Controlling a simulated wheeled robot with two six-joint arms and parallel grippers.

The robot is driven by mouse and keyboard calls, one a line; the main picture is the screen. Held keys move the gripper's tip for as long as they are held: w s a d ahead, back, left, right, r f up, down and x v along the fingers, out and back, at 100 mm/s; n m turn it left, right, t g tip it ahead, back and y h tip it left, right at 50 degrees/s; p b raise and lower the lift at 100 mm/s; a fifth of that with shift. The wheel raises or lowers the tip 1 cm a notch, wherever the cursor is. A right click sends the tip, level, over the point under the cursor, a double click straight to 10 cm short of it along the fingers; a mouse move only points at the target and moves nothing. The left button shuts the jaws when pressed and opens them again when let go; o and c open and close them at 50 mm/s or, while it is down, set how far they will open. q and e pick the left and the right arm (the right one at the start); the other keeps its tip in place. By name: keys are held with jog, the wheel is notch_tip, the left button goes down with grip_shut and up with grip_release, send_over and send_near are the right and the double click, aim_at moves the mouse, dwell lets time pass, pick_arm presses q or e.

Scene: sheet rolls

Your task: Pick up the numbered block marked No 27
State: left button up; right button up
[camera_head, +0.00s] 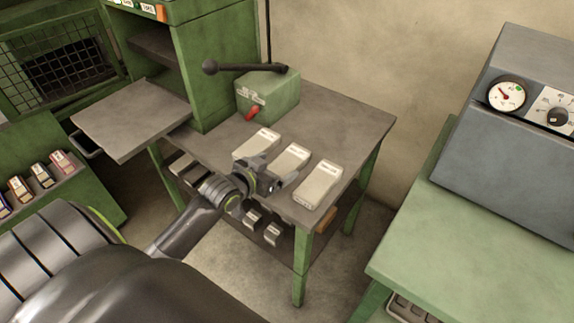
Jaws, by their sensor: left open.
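Three pale blocks with small labels lie in a row on the grey top of the green table: a left block (256,143), a middle block (289,160) and a right block (318,186). The labels are too small to read, so I cannot tell which is No 27. My left gripper (284,183) is open, over the table's front edge, just in front of the middle block and left of the right block. It hides the lower end of the middle block. I cannot tell whether it touches a block. My right gripper is out of view.
A green box with a black lever (268,92) and red handle stands behind the blocks. Several small items lie on the lower shelf (271,234). A grey gauge box (530,130) stands on a green bench at right. A grey ledge (135,115) juts out at left.

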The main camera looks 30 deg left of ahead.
aim_at(287, 161)
pick_arm(q)
jog(key=x, duration=0.4)
jog(key=shift+w+f, duration=0.1)
jog(key=shift+f, duration=0.1)
jog(key=shift+r, duration=0.1)
jog(key=c, duration=1.3)
